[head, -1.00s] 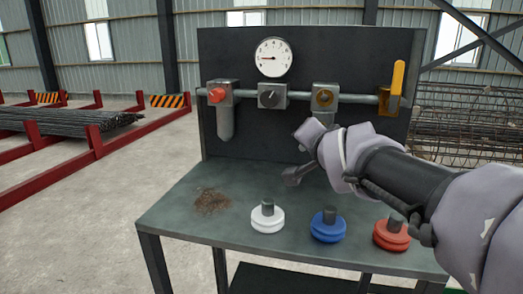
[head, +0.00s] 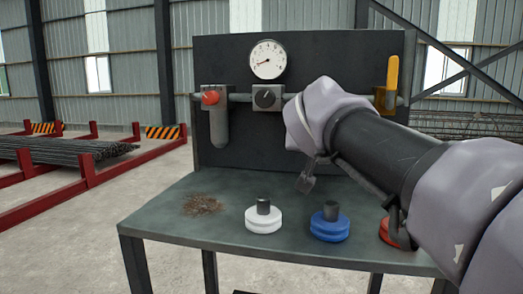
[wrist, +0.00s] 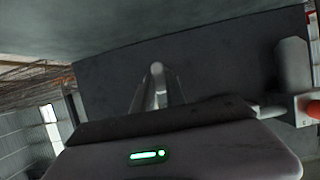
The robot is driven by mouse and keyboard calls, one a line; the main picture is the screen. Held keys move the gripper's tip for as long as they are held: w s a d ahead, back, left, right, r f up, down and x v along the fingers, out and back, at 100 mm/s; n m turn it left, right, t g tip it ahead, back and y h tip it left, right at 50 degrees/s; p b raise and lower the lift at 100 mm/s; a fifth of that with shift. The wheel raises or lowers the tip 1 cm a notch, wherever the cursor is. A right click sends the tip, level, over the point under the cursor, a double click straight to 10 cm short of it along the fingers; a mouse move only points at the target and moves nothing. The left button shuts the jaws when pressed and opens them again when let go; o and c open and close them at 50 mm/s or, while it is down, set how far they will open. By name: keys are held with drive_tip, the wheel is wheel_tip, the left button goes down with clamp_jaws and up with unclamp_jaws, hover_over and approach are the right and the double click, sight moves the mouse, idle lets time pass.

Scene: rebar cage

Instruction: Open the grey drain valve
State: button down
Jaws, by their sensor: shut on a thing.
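My gripper (wrist: 157,92) is shut on a narrow pale grey piece, which I take to be the grey drain valve (wrist: 157,71); little of it shows between the fingers. A black-knobbed grey valve (head: 264,97) is on the pipe left of my arm.
A red-knobbed filter (head: 212,98) is at the left of the panel, and a yellow lever (head: 392,76) at the right. White (head: 263,220), blue (head: 329,226) and partly hidden red (head: 392,232) handled discs stand on the bench (head: 165,222). Rusty debris (head: 202,204) lies left.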

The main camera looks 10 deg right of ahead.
idle(0.4)
drive_tip(key=c, duration=1.4)
unclamp_jaws()
drive_tip(key=shift+w+d+f, duration=0.1)
drive_tip(key=shift+o, duration=0.2)
